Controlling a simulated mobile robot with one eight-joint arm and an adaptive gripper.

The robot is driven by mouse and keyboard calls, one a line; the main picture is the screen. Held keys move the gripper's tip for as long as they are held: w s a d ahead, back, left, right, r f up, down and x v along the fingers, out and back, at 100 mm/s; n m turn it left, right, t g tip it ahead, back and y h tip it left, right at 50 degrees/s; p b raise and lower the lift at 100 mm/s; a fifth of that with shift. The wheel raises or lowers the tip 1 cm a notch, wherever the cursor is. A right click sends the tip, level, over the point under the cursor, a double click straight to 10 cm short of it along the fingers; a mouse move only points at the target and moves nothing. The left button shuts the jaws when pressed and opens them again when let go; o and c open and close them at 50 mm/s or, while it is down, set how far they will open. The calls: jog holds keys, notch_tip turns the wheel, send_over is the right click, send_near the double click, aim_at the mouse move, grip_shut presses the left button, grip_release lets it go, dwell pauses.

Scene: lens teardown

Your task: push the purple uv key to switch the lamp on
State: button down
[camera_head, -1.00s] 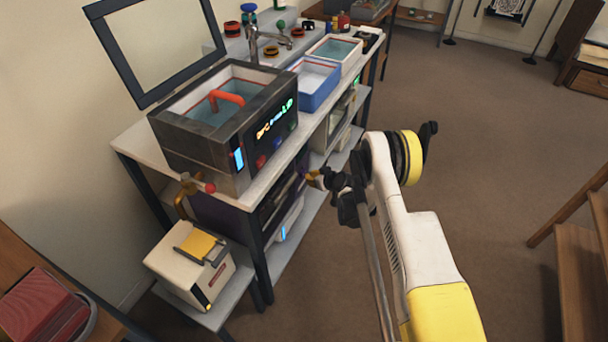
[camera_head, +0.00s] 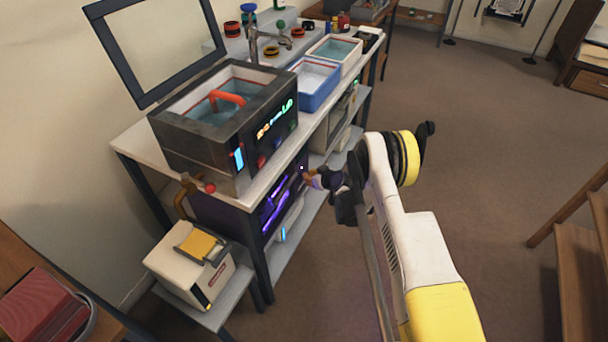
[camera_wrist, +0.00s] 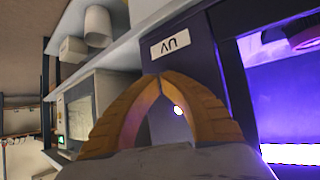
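The purple uv key (camera_head: 302,167) is a small bright dot on the front of the dark cabinet under the sink counter. It glows pale violet in the wrist view (camera_wrist: 178,110), seen between the fingers. A white label (camera_wrist: 170,47) reading UV upside down sits by it. The lamp is lit: violet light fills the cabinet's inside (camera_wrist: 290,95), also visible in the head view (camera_head: 274,206). My gripper (camera_head: 306,176) is at the cabinet front beside the key. Its orange fingertips (camera_wrist: 151,78) meet, shut and empty. I cannot tell whether they touch the key.
A dark tank (camera_head: 205,140) with a red handle stands on the counter above. A blue tray (camera_head: 318,100) and a white tray (camera_head: 350,62) stand farther along. A cream machine (camera_head: 185,262) is on a low shelf at lower left. Floor (camera_head: 490,130) to the right is clear.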

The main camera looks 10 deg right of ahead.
jog(key=shift+s+d, duration=0.5)
jog(key=shift+d, duration=0.2)
jog(key=s+d, duration=0.1)
jog(key=d, duration=0.1)
jog(key=s+d, duration=0.2)
dwell(0.5)
dwell(0.3)
